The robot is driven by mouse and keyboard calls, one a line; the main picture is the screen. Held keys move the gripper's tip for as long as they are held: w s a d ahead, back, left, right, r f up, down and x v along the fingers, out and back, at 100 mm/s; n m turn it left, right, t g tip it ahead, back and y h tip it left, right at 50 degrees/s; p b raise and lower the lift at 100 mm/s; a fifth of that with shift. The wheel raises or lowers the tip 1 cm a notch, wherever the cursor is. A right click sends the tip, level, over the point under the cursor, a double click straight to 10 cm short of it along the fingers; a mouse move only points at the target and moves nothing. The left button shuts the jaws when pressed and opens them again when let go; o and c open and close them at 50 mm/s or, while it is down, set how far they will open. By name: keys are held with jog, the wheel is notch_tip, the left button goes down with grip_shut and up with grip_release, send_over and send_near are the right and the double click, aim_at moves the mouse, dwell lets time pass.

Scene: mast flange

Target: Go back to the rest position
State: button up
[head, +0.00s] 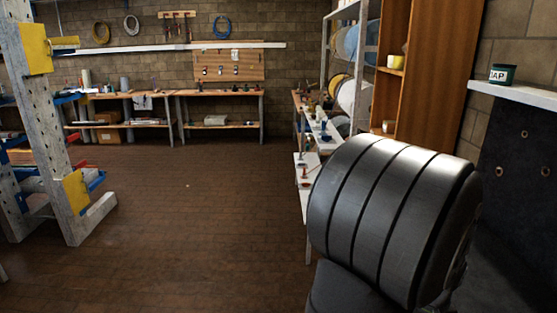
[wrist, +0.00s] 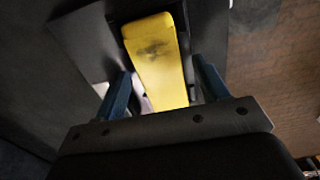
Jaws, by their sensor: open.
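In the wrist view my gripper (wrist: 162,70) shows two blue fingers standing apart. A yellow bar-like piece (wrist: 156,50) with a dark smudge lies in the gap between them, with room visible beside it. I cannot tell whether it touches either finger. Behind it is a dark grey plate-like surface (wrist: 85,40). The head view does not show my gripper; a large dark ribbed part of my arm fills its lower right.
At the left stands a perforated metal rack (head: 75,195) with yellow blocks. Workbenches (head: 220,92) line the back wall. A bench with small items (head: 303,180) and a wooden shelf (head: 425,70) are at the right, near a white ledge (head: 515,93). The brick floor (head: 190,220) is clear.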

jog(key=shift+r, duration=1.7)
